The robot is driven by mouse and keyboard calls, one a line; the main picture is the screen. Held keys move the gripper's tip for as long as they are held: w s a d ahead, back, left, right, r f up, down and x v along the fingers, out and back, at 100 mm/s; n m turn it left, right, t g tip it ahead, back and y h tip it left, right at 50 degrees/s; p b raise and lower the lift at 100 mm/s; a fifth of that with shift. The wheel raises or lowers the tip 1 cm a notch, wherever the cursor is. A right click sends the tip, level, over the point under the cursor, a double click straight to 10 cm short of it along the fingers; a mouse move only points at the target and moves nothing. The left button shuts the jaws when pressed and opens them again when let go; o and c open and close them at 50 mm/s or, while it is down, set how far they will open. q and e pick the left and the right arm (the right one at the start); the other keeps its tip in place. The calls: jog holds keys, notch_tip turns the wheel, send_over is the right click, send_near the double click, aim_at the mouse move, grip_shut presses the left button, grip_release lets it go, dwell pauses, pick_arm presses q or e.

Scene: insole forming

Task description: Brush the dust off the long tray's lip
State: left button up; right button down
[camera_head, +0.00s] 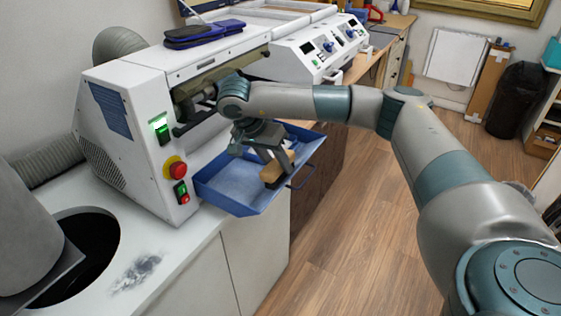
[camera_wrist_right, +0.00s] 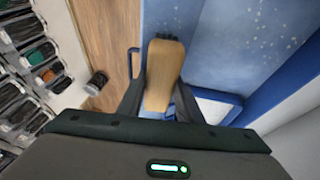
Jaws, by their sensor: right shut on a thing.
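The long blue tray (camera_head: 222,192) juts out from the front of the white machine. In the right wrist view, the tray (camera_wrist_right: 215,65) shows pale specks scattered over its surface. My right gripper (camera_head: 272,166) is over the tray's right part, near its handle side. It is shut on a wooden brush (camera_head: 274,175). In the right wrist view, the tan wooden body of the brush (camera_wrist_right: 165,68) sticks out between the fingers (camera_wrist_right: 160,105), over the tray's edge. My left gripper is not in view.
The white machine (camera_head: 135,150) has a red button (camera_head: 174,169) close left of the tray. A dark round opening (camera_head: 85,250) and a grey smudge (camera_head: 138,272) are on the white counter. Wooden floor (camera_head: 350,220) lies open to the right. Blue pads (camera_head: 203,34) lie on top.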

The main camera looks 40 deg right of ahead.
aim_at(268, 168)
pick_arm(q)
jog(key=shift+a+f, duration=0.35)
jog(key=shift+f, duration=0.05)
pick_arm(e)
jog(key=shift+s+a+f, duration=0.15)
jog(key=shift+f, duration=0.25)
jog(key=shift+a, duration=0.2)
jog(key=shift+s+a+r, duration=0.15)
jog(key=shift+s+a, duration=0.05)
jog(key=shift+a, duration=0.4)
jog(key=shift+s+a+r, duration=0.1)
jog(key=shift+s+a, duration=0.05)
jog(key=shift+a, duration=0.45)
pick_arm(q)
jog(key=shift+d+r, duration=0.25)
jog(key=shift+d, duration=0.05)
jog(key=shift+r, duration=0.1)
pick_arm(e)
jog(key=shift+r, duration=0.15)
